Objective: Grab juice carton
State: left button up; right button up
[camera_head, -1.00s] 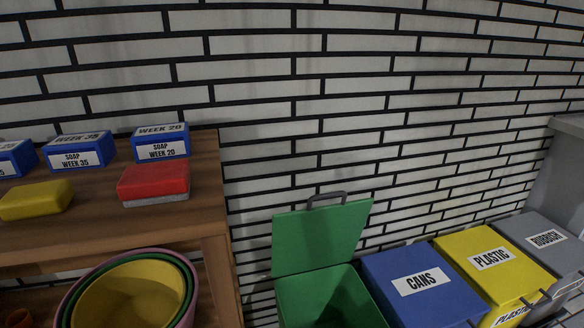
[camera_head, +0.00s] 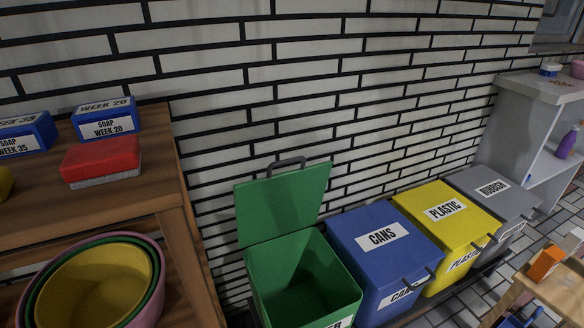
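No object in view can be clearly identified as a juice carton. A small orange box-shaped item (camera_head: 545,263) lies on a light wooden stool or table (camera_head: 562,292) at the lower right edge; it is too small to tell what it is. Neither of my grippers shows in the view.
An open green bin (camera_head: 300,270), a blue CANS bin (camera_head: 385,240), a yellow PLASTIC bin (camera_head: 440,225) and a grey RUBBISH bin (camera_head: 490,195) line the wall. A wooden shelf (camera_head: 130,200) with soap and bowls stands left. A grey shelf (camera_head: 535,100) stands right.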

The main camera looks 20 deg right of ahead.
aim_at(550, 258)
jog(key=z, duration=2.45)
jog(key=u, duration=0.4)
jog(key=i+l+u, duration=0.15)
jog(key=u, duration=0.25)
jog(key=l+u, duration=0.1)
jog(key=u, duration=0.3)
jog(key=l+u, duration=0.15)
jog(key=u, duration=0.25)
jog(key=i, duration=0.05)
